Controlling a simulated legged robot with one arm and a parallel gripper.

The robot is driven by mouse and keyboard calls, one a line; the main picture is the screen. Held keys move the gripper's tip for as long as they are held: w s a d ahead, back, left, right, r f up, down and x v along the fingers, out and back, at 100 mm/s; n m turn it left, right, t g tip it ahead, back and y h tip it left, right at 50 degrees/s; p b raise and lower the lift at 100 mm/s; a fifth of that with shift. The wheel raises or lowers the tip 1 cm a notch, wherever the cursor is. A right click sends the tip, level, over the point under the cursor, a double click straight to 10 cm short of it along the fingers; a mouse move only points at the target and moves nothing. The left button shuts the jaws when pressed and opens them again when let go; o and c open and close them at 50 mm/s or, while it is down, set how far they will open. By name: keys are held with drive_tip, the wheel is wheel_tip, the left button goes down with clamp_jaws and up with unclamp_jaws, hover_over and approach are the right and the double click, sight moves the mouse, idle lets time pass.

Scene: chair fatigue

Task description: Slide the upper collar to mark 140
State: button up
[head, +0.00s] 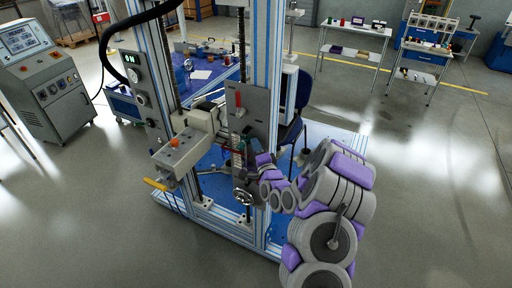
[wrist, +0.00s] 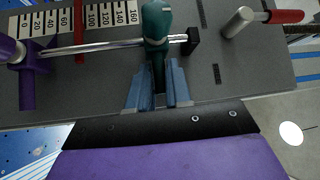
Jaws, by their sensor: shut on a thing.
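The upper collar is teal (wrist: 156,22) and sits on a steel rod (wrist: 100,46) beside a white scale (wrist: 105,14). In the wrist view it is just past the 160 end of the scale, near a black end block (wrist: 192,41). A purple lower collar (wrist: 30,55) is on the rod at the left, near the low numbers. A red pointer (wrist: 79,17) crosses the scale between 60 and 100. My gripper (wrist: 158,72) is shut on the teal collar's lower part. In the head view my gripper (head: 249,155) is at the rig, where the collars are small and partly hidden.
A red-handled lever (wrist: 284,16) stands out from the grey plate (wrist: 235,65) beyond the rod's end. The rig's aluminium posts (head: 262,85) flank the work spot. A grey clamp unit (head: 185,145) is left of my gripper. The floor at right (head: 430,170) is clear.

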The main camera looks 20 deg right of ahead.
drive_tip(key=shift+f, duration=0.1)
clamp_jaws()
wheel_tip(320, 180, down, 4)
drive_tip(key=shift+r+b, duration=0.1)
drive_tip(key=shift+b, duration=0.25)
drive_tip(key=o, duration=0.7)
unclamp_jaws()
